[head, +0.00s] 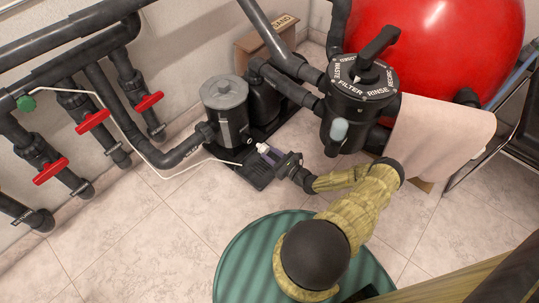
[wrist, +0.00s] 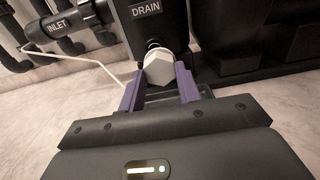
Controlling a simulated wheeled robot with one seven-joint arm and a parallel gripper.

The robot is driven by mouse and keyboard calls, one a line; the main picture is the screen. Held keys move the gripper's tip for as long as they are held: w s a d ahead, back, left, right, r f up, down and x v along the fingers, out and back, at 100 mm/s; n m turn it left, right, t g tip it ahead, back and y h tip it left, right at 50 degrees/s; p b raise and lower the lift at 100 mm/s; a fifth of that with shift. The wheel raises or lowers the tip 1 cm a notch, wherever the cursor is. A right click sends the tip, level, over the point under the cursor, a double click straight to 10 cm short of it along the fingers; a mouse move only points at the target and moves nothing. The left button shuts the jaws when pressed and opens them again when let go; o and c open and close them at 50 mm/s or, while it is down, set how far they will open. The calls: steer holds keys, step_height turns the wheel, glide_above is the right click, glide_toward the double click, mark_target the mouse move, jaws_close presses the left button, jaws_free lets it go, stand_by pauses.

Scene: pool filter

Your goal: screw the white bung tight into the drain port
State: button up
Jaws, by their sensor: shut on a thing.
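The white bung (wrist: 162,68) has a hexagonal head and sits between the purple fingers of my gripper (wrist: 160,88), which is shut on it. The dark drain port (wrist: 153,44) shows just behind the bung, below the DRAIN label (wrist: 145,10) on the dark pump housing. The bung is in front of the port and covers part of it; I cannot tell how far its thread is in. In the head view my gripper (head: 268,154) is at the near side of the pump (head: 224,108), with the bung (head: 261,147) at its tips.
A thin white hose (head: 180,165) runs from a green cap (head: 27,103) towards the pump base. Red-handled valves (head: 93,121) stand on the left. The black filter valve (head: 358,90), red tank (head: 440,45) and hanging towel (head: 440,135) are on the right. Tiled floor (head: 150,235) is clear at left.

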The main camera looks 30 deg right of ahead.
steer(key=shift+w+a, duration=0.8)
steer(key=shift+w, duration=0.1)
steer(key=shift+w, duration=0.1)
steer(key=shift+r, duration=0.1)
steer(key=shift+d+p, duration=0.1)
steer(key=shift+p, duration=0.4)
steer(key=shift+a, duration=0.25)
stand_by(0.3)
